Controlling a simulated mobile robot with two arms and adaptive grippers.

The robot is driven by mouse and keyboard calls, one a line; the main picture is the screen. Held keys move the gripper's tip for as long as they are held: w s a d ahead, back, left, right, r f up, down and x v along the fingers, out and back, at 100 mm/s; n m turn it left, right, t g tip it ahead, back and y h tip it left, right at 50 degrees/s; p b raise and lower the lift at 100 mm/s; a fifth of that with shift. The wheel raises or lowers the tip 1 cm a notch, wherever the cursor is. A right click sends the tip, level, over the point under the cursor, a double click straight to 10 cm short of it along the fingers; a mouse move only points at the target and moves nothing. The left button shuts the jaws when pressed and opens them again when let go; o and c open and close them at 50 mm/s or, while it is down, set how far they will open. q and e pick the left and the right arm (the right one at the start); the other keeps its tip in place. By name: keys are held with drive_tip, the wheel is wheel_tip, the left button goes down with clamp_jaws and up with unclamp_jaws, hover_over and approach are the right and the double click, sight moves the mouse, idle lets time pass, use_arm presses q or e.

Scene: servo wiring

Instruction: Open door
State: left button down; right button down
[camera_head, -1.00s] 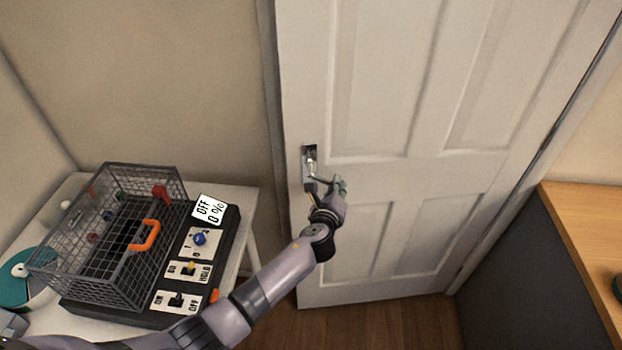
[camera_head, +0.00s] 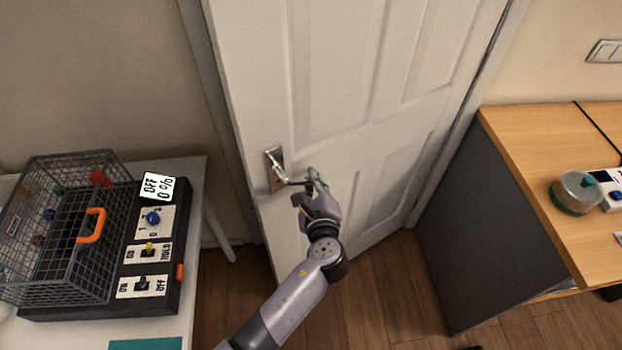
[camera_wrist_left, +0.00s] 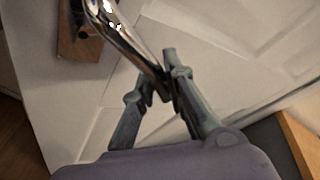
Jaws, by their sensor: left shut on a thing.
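A white panelled door (camera_head: 345,110) stands in the middle of the head view, swung partly out of its frame, its handle side towards me. Its metal lever handle (camera_head: 286,179) sits on a plate at the door's left edge. My left gripper (camera_head: 311,184) is at the lever's free end, and its fingers are shut on it. In the left wrist view the shiny lever (camera_wrist_left: 128,42) runs down between the two fingertips (camera_wrist_left: 161,75). The lever looks tilted downward. My right gripper is not in view.
A white table (camera_head: 190,270) at left carries a wire cage (camera_head: 60,235) and a black switch panel (camera_head: 128,300). A wooden desk (camera_head: 530,150) with a dark grey side panel (camera_head: 470,230) stands at right, close to the door. Wooden floor (camera_head: 385,290) lies clear between them.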

use_arm(q)
drive_tip(key=c, duration=1.6)
unclamp_jaws()
drive_tip(key=v, duration=1.2)
drive_tip(key=shift+c, duration=0.5)
